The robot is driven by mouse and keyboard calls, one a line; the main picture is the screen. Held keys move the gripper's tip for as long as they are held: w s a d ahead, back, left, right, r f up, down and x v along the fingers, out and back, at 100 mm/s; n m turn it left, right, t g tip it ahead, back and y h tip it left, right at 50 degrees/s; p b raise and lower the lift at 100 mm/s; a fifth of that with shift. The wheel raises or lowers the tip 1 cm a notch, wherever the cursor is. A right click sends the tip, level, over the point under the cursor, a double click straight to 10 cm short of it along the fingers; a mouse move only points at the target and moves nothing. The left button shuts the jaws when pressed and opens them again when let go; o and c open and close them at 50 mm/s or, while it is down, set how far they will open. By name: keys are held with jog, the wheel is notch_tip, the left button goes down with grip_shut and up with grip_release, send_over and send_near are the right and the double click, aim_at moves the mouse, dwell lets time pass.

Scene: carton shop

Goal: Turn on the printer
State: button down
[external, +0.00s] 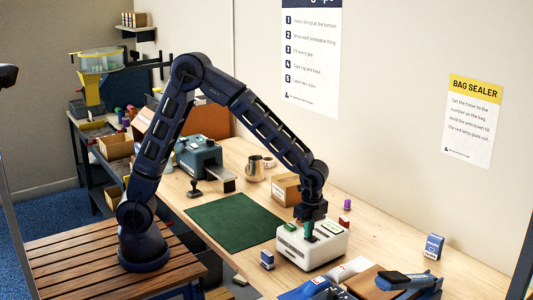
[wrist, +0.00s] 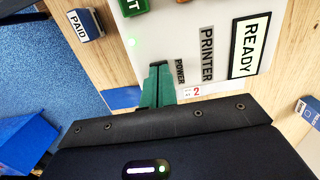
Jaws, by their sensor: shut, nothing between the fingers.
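The printer is a white box (external: 312,250) on the wooden table in the external view. In the wrist view its white top (wrist: 180,30) carries the labels PRINTER, POWER and READY. My gripper (wrist: 158,75) has green fingers, shut and empty, pointing at the printer beside the POWER label. In the external view my gripper (external: 309,232) is low over the printer's top. Any power switch is hidden by the fingers, and I cannot tell whether they touch the printer.
A green mat (external: 235,222) lies left of the printer. A small blue-and-white stamp marked PAID (wrist: 85,23) stands beside it. A cardboard box (external: 286,188) is behind it, and a blue-handled device (external: 405,281) lies in front at the right.

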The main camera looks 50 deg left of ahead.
aim_at(313, 239)
jog(key=shift+s+f, duration=0.15)
jog(key=shift+f, duration=0.05)
jog(key=shift+d+r, duration=0.1)
jog(key=shift+d, duration=0.75)
jog(key=shift+r, duration=0.1)
jog(key=shift+d+r, duration=0.1)
jog(key=shift+r, duration=0.15)
notch_tip(313, 239, up, 14)
jog(key=shift+d+f, duration=0.25)
jog(key=shift+d, duration=0.05)
jog(key=shift+y, duration=0.4)
